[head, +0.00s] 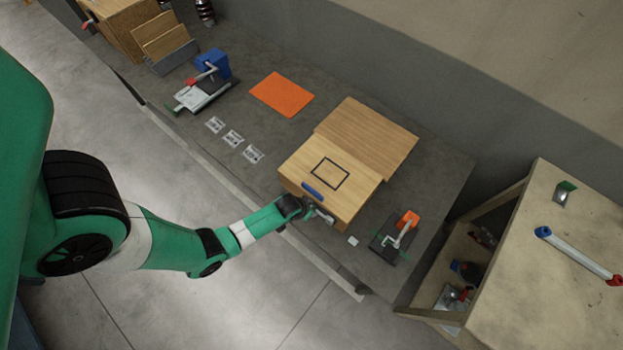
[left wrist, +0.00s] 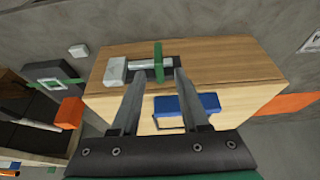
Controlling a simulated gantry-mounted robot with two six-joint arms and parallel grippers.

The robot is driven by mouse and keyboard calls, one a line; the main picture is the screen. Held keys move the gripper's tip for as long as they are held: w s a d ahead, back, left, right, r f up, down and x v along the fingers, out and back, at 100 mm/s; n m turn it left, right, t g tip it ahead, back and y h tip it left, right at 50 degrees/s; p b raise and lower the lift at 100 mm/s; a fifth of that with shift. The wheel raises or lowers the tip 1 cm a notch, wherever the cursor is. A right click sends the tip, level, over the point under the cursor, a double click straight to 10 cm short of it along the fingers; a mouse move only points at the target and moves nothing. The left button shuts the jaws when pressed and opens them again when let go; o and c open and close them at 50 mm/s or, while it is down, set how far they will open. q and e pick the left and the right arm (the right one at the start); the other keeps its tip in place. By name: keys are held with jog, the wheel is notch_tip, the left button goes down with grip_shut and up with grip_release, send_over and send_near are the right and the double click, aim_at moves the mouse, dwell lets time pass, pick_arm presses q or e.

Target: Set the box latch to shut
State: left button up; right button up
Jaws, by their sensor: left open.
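The wooden box (head: 363,184) stands at the front edge of the grey bench, and its wooden front face (left wrist: 225,65) fills the middle of the left wrist view. The latch on that face has a silver bolt (left wrist: 146,64), an upright green handle (left wrist: 158,50) and a pale block (left wrist: 114,71) to its left. I cannot tell whether the bolt enters the block. A blue handle (left wrist: 190,103) is on the box's adjoining face. My left gripper (left wrist: 159,76) is open, its fingertips on either side of the green handle; contact is unclear. In the head view my left gripper (head: 318,212) is at the box's front. My right gripper is not in view.
A clamp with an orange part (head: 408,218) stands right of the box, with a small white block (head: 352,240) between. An orange mat (head: 281,95) and several small metal plates (head: 233,138) lie to the left. A wooden shelf unit (head: 545,215) stands at right.

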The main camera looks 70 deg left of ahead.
pick_arm(q)
jog(key=b+x, duration=0.1)
jog(key=x, duration=0.2)
jog(key=shift+w+a+f, duration=0.1)
jog(key=shift+w+f, duration=0.1)
grip_shut()
dwell(1.3)
